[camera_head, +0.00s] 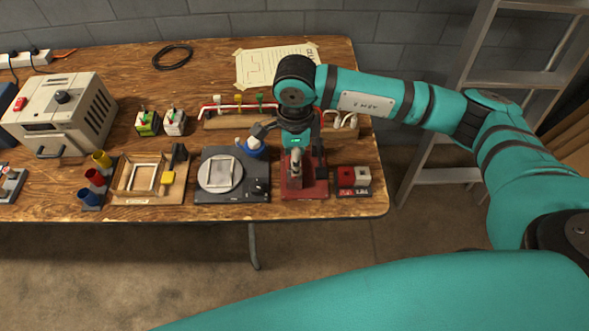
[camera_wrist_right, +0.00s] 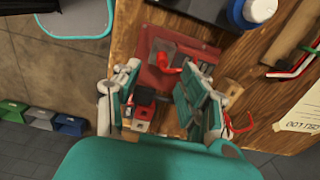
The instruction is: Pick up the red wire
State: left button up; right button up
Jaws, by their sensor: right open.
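A red wire (camera_head: 235,107) lies along a wooden strip at the back middle of the bench in the head view. Its right part is hidden behind my right arm. In the right wrist view a red wire piece (camera_wrist_right: 295,70) shows at the right edge, and a red loop (camera_wrist_right: 240,126) shows beside the right finger. I cannot tell whether they are one wire. My right gripper (camera_head: 291,150) is open above the red-based fixture (camera_head: 312,187), in front of the wooden strip. In the wrist view its fingers (camera_wrist_right: 168,85) are spread and hold nothing. My left gripper is not in view.
A dark device with a round plate (camera_head: 233,195) stands left of the red fixture. A blue-and-white round object (camera_head: 253,147) is beside the gripper. A ladder (camera_head: 455,120) stands to the right.

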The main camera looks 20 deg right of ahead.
jog(key=shift+f, duration=0.3)
notch_tip(320, 180, down, 4)
jog(key=shift+w+r+p, duration=0.1)
jog(key=shift+r+p, duration=0.1)
jog(key=shift+p, duration=0.5)
jog(key=shift+f, duration=0.55)
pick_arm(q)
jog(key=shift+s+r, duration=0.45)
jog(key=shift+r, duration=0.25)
pick_arm(e)
grip_shut()
